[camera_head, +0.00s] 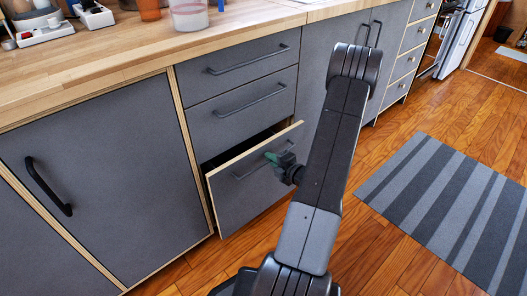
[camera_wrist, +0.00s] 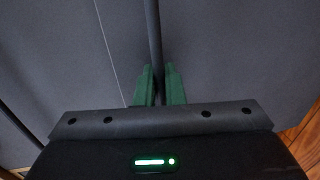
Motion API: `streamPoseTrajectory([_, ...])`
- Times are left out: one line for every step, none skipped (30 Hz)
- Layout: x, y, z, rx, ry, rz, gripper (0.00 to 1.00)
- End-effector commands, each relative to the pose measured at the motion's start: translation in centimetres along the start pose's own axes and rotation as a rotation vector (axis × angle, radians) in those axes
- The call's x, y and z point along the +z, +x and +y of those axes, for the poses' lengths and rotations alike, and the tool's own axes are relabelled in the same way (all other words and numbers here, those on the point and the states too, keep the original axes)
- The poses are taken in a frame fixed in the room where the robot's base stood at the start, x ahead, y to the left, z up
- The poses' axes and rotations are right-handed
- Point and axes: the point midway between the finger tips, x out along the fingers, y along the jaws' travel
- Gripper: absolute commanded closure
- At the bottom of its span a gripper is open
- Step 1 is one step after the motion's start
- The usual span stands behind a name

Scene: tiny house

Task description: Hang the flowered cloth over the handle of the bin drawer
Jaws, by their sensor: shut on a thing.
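The lowest grey drawer (camera_head: 238,204) stands partly pulled out, with a dark gap above its front; I take it to be the bin drawer. Its dark bar handle (camera_head: 246,172) runs across the front. My gripper (camera_head: 270,158) is at this handle. In the wrist view the green fingers of my gripper (camera_wrist: 159,72) are shut on the handle (camera_wrist: 153,35), one finger on each side of the bar. The inside of the drawer is hidden. No flowered cloth shows in either view.
Two shut drawers (camera_head: 236,107) sit above the open one. A grey cupboard door (camera_head: 110,175) is at left. The wooden counter (camera_head: 130,66) above holds a clear container (camera_head: 188,14) and an orange cup (camera_head: 150,9). A striped rug (camera_head: 445,205) lies on the wooden floor at right.

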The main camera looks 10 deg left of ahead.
Motion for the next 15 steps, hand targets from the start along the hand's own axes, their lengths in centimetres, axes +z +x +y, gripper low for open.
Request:
streamPoseTrajectory([0.1, -1.5, -0.1, -0.004, 0.006, -0.004, 1.00])
streamPoseTrajectory([0.1, -2.2, -0.3, -0.003, 0.006, -0.005, 1.00])
streamPoseTrajectory([0.1, -3.2, -0.5, -0.003, 0.006, -0.005, 1.00])
streamPoseTrajectory([0.1, -4.0, -0.6, -0.003, 0.007, -0.005, 1.00])
streamPoseTrajectory([0.1, -4.7, -0.8, -0.003, 0.007, -0.005, 1.00])
streamPoseTrajectory([0.1, -5.6, -0.9, -0.002, 0.006, -0.005, 1.00])
streamPoseTrajectory([0.1, -6.3, -1.1, -0.002, 0.006, -0.005, 1.00])
streamPoseTrajectory([0.1, -7.0, -1.2, -0.002, 0.006, -0.005, 1.00])
streamPoseTrajectory([0.1, -7.8, -1.4, -0.003, 0.005, -0.005, 1.00])
streamPoseTrajectory([0.1, -8.4, -1.5, -0.002, 0.005, -0.005, 1.00])
streamPoseTrajectory([0.0, -9.0, -1.6, -0.002, 0.006, -0.004, 1.00])
streamPoseTrajectory([0.0, -9.8, -1.8, -0.001, 0.006, -0.004, 1.00])
streamPoseTrajectory([0.0, -10.2, -1.9, -0.001, 0.005, -0.004, 1.00])
streamPoseTrajectory([0.0, -10.7, -2.0, -0.001, 0.004, -0.003, 1.00])
streamPoseTrajectory([0.0, -11.3, -2.1, -0.001, 0.003, -0.004, 1.00])
